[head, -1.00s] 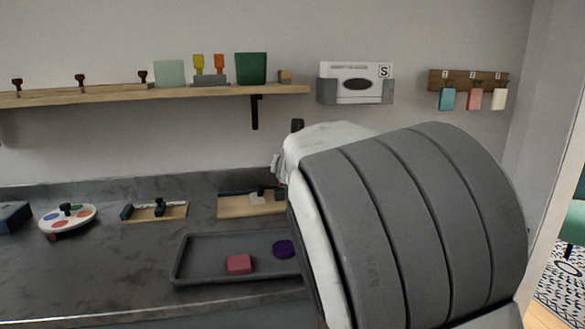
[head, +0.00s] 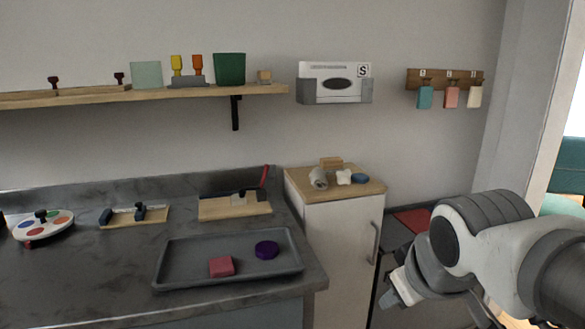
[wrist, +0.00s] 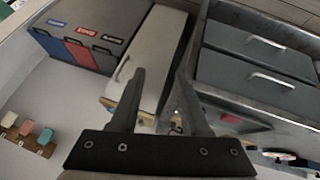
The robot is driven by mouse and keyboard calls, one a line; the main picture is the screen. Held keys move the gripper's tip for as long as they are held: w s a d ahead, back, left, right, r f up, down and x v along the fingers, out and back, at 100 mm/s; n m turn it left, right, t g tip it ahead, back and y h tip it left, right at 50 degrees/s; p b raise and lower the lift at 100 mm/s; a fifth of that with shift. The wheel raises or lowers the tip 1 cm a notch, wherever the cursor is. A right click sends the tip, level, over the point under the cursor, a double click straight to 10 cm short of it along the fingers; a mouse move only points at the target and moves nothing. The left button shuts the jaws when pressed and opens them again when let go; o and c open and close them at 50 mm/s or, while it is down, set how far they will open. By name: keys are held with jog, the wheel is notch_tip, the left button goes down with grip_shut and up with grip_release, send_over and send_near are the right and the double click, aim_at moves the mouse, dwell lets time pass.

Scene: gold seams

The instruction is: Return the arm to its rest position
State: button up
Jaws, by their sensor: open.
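My gripper (wrist: 158,100) is open in the wrist view, its two dark fingers apart with nothing held between them. In the head view my arm is folded at the lower right, in front of the low area right of the white cabinet (head: 341,235). Part of the gripper end (head: 397,290) shows there beside the cabinet, its fingers hard to make out. It is well to the right of the grey tray (head: 175,262), which holds a red block (head: 221,266) and a purple disc (head: 266,249).
The cabinet top carries a roll (head: 318,178) and small items. Boards and a round palette (head: 43,226) stand on the dark counter. A shelf (head: 150,94) runs along the wall; tags hang from a rack (head: 445,78). The wrist view shows drawers (wrist: 255,60) and coloured bins (wrist: 80,45).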

jog(key=s+a+f+m+g+p, duration=0.1)
jog(key=s+a+f+m+p, duration=0.1)
jog(key=s+m, duration=0.45)
notch_tip(320, 180, up, 27)
jog(key=s+n+p, duration=0.1)
jog(key=n+p, duration=0.1)
jog(key=p, duration=2.4)
jog(key=shift+r, duration=0.2)
jog(key=shift+d, duration=0.1)
